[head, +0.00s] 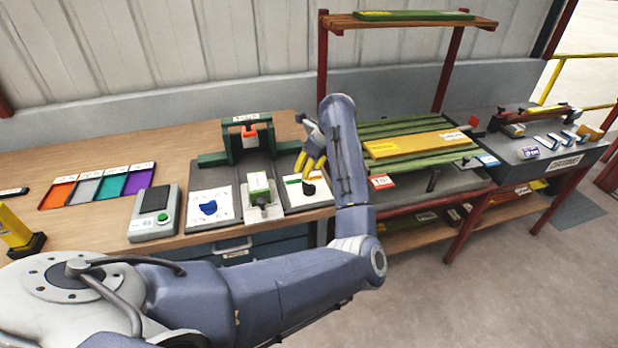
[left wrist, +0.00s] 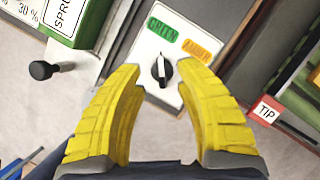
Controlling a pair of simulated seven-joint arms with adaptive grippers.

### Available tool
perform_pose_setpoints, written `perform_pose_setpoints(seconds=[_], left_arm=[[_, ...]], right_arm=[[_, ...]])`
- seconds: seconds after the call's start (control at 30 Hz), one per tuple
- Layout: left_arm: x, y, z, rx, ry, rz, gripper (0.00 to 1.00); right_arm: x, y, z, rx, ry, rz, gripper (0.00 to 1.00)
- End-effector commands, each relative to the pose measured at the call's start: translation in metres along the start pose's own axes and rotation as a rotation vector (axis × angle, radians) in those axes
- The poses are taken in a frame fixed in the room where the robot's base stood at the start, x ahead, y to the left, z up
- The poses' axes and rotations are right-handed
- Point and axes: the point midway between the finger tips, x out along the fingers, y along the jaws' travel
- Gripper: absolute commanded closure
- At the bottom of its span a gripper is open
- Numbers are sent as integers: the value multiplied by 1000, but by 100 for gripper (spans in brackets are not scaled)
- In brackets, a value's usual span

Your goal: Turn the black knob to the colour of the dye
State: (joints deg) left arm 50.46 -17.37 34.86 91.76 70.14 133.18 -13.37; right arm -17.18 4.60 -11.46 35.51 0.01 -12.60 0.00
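The black knob (left wrist: 161,70) sits on a white panel (left wrist: 148,53) with a green GREEN label (left wrist: 162,29) and an amber AMBER label (left wrist: 197,52). Its white mark points roughly up the picture, nearer GREEN than AMBER. My left gripper (left wrist: 158,75) is open, its yellow fingers on either side of the knob in the left wrist view with gaps between. I cannot tell whether the tips reach knob height. My right gripper is not in view.
A white sheet with a blue blob (head: 208,208) lies left of the green-framed press (head: 250,138). A small black-knobbed handle (left wrist: 43,70) is left of the panel. A grey device with a green button (head: 154,215) and coloured trays (head: 100,185) stand further left.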

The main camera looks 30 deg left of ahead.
Motion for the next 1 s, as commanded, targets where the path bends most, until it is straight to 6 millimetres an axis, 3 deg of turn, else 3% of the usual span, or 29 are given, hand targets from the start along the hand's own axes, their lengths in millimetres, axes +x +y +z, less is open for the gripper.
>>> perform_pose_setpoints(seconds=[0.2,0.4,0.83,1.0], left_arm=[[-21,0,8,-1,1,-2,66],[-27,0,11,0,2,0,66],[-27,1,12,1,-3,3,66],[-15,24,34,29,-112,70,66]], right_arm=[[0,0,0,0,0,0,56],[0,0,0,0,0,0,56],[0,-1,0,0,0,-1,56],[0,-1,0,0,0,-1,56]])
